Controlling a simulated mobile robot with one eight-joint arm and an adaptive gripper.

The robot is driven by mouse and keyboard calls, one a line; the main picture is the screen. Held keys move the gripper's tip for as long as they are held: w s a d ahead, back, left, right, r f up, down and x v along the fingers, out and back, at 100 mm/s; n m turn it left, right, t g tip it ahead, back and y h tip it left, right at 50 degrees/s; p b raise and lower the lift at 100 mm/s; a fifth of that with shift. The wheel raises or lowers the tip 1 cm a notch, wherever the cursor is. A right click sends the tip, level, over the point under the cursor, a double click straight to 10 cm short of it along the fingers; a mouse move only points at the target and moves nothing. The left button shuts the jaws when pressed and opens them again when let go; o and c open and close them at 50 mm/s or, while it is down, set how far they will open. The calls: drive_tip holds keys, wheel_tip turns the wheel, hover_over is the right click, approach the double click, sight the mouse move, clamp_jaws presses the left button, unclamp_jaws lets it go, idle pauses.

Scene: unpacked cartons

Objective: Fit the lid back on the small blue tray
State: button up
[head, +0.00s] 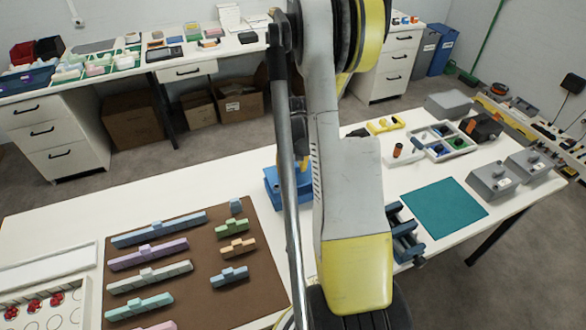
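A blue box-like thing (273,190) stands on the white table behind my arm. My arm covers its right part, so I cannot tell if it is the small blue tray or if it has a lid. On a brown mat lie several coloured bars with raised middles, among them a long blue one (160,229) and a short blue one (229,277). I cannot tell whether any of these is the lid or the tray. My arm crosses the middle of the view; my gripper does not show.
Grey boxes with knobs (491,181) stand at the table's right, near a bare teal mat (444,205). A dark blue rack (404,238) stands just right of my arm. A white tray with red pieces (45,304) is at front left. The white table (130,192) is clear behind the brown mat (200,295).

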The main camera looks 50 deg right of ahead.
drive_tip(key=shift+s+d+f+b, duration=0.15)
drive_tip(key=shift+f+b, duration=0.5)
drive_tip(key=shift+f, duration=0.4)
drive_tip(key=shift+b, duration=0.4)
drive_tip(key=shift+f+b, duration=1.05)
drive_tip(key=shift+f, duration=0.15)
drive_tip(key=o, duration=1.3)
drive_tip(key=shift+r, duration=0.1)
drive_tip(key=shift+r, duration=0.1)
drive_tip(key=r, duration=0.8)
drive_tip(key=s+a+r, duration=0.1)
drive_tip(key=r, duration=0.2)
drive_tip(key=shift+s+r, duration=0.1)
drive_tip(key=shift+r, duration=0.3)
